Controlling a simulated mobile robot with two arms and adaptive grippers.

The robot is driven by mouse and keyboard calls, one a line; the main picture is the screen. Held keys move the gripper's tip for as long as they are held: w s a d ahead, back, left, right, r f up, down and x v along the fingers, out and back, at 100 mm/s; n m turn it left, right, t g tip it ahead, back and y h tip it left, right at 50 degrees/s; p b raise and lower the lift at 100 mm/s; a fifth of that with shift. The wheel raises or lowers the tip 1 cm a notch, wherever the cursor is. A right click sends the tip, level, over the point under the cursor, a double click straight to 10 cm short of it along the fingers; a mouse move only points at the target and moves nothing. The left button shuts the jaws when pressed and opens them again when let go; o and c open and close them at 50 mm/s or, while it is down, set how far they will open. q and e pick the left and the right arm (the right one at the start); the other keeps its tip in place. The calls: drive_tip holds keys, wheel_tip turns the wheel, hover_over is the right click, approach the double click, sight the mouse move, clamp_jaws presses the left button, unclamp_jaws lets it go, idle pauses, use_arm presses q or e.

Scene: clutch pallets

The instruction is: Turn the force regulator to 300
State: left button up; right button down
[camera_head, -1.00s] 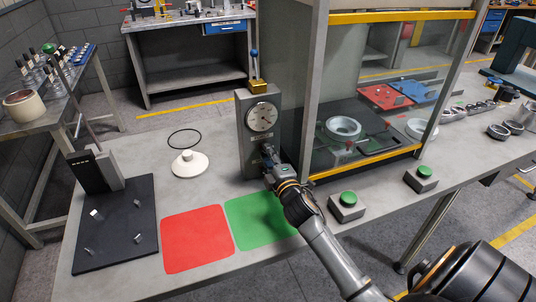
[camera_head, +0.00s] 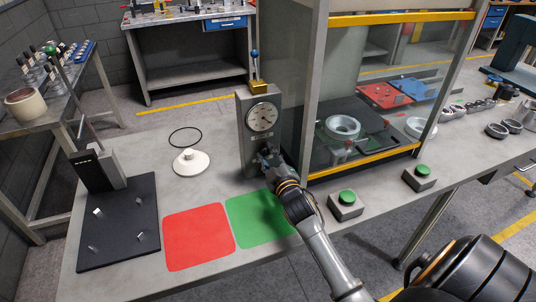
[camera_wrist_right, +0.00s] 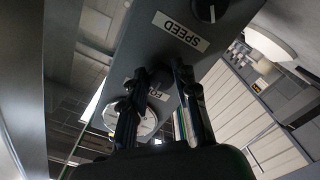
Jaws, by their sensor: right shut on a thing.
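The grey control box (camera_head: 247,152) stands upright on the table with a round white gauge (camera_head: 262,117) on its front. The gauge's needle and numbers are too small to read. My right gripper (camera_head: 267,155) is at the lower front of the box, below the gauge, and hides the force regulator there. In the right wrist view my right gripper (camera_wrist_right: 162,80) has its two fingers on either side of the force regulator knob, shut on it. The label by the knob is partly covered. The speed knob (camera_wrist_right: 207,9) and its SPEED label show beyond. My left gripper is not in view.
A glass-fronted press cabinet (camera_head: 318,120) stands close to the right of the box. Two green buttons (camera_head: 346,199) sit in front of it.

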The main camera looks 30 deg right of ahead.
idle(0.4)
drive_tip(key=c, duration=1)
unclamp_jaws()
drive_tip(key=shift+c, duration=0.2)
drive_tip(key=shift+s+f, duration=0.1)
drive_tip(key=shift+s, duration=0.25)
drive_tip(key=v, duration=1.1)
drive_tip(key=shift+a, duration=0.2)
drive_tip(key=shift+s, duration=0.2)
